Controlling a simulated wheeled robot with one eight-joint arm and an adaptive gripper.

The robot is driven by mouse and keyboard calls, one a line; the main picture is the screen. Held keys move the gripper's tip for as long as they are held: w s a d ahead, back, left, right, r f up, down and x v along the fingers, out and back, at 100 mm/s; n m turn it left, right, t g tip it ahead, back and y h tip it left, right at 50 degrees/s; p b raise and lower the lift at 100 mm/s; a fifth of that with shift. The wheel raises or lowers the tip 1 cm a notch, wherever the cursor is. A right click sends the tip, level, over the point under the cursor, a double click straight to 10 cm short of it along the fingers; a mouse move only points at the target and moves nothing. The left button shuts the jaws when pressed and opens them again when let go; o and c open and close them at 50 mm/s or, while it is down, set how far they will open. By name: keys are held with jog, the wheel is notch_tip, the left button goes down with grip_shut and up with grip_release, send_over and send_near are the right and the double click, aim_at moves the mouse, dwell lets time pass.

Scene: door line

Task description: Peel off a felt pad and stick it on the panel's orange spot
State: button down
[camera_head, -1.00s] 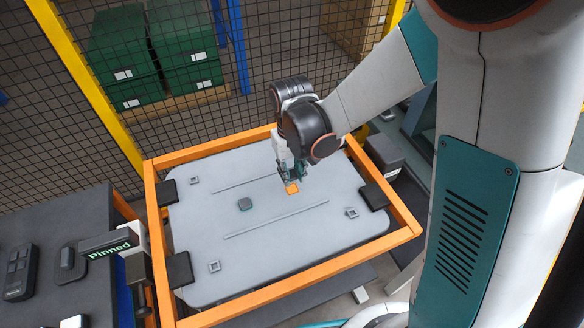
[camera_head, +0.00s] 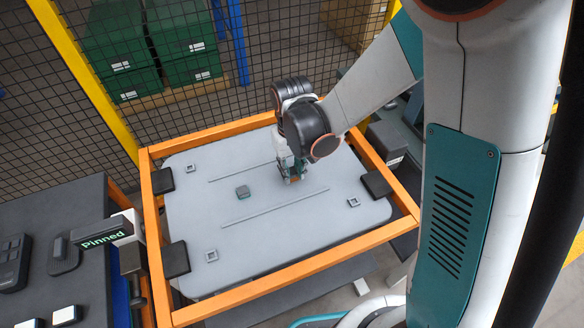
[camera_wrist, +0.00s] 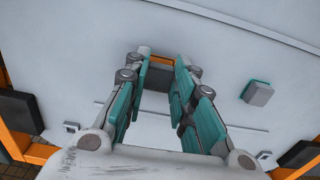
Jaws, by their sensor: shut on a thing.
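The panel (camera_head: 192,220) is a light grey sheet lying in an orange frame. My gripper (camera_head: 292,178) is low over the panel, right of its middle. In the wrist view my gripper (camera_wrist: 159,78) has teal fingers shut on a small dark grey felt pad (camera_wrist: 159,75). A strip of the orange spot (camera_wrist: 160,60) shows just beyond the pad; the rest is hidden. I cannot tell whether the pad touches the panel. A small grey block with a teal edge (camera_head: 243,192) sits on the panel left of my gripper, also in the wrist view (camera_wrist: 257,93).
The orange frame (camera_head: 155,262) has black clamps (camera_head: 176,259) on its sides. A dark bench (camera_head: 45,215) with a "Pinned" sign (camera_head: 101,238) stands at left. A mesh fence (camera_head: 120,100) with green crates behind it closes the far side. The panel's front part is clear.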

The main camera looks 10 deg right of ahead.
jog(key=shift+f+b, duration=0.6)
jog(key=shift+b, duration=0.1)
dwell(1.1)
dwell(0.4)
jog(key=c, duration=1.3)
grip_release()
jog(key=shift+r, duration=3.75)
